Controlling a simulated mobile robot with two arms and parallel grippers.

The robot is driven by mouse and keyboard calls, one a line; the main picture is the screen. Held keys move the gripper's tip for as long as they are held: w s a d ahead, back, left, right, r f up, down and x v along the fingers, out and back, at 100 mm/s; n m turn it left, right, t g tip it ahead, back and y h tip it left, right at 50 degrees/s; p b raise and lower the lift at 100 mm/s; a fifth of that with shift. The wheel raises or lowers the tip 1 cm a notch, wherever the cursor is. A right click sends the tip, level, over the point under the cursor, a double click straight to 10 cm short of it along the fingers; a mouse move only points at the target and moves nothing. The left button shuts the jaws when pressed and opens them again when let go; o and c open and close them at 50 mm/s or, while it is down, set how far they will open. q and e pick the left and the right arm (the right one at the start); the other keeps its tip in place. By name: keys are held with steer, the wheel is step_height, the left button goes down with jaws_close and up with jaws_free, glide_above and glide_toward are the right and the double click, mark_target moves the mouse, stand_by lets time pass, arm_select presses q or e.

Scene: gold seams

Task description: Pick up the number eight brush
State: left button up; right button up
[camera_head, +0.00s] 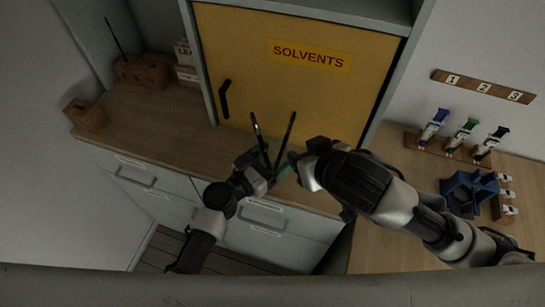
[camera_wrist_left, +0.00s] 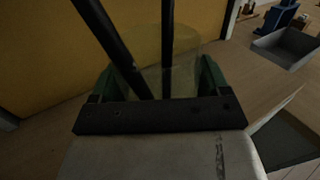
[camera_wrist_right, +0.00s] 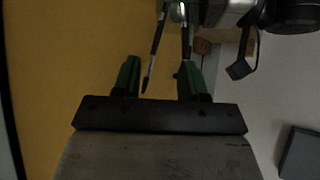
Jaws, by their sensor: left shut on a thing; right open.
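Two thin dark brushes (camera_head: 288,135) (camera_wrist_right: 157,45) rise in a narrow V from a clear jar (camera_wrist_left: 182,60). No number is legible on either, so I cannot tell which is number eight. My left gripper (camera_head: 268,172) is shut on the jar, its green fingers on either side of it in the left wrist view (camera_wrist_left: 155,80). My right gripper (camera_wrist_right: 158,78) is open and faces the brushes. In the right wrist view one brush's tip shows between its green fingers, apart from both. In the head view the right fingers are largely hidden beside the jar.
A yellow SOLVENTS cabinet (camera_head: 300,90) stands close behind the brushes. At right are paint tubes (camera_head: 463,134), a numbered rail (camera_head: 484,86) and a blue holder (camera_head: 469,193).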

steer(key=shift+w+r, duration=0.25)
steer(key=shift+w, duration=0.1)
steer(key=m+g+h, duration=0.2)
steer(key=m+g, duration=0.1)
steer(key=g, duration=0.2)
glide_toward(294, 116)
steer(key=f, duration=0.1)
steer(key=x, duration=1.2)
steer(key=shift+w, duration=0.1)
steer(key=shift+c, duration=0.6)
steer(key=shift+r, duration=0.1)
jaws_close()
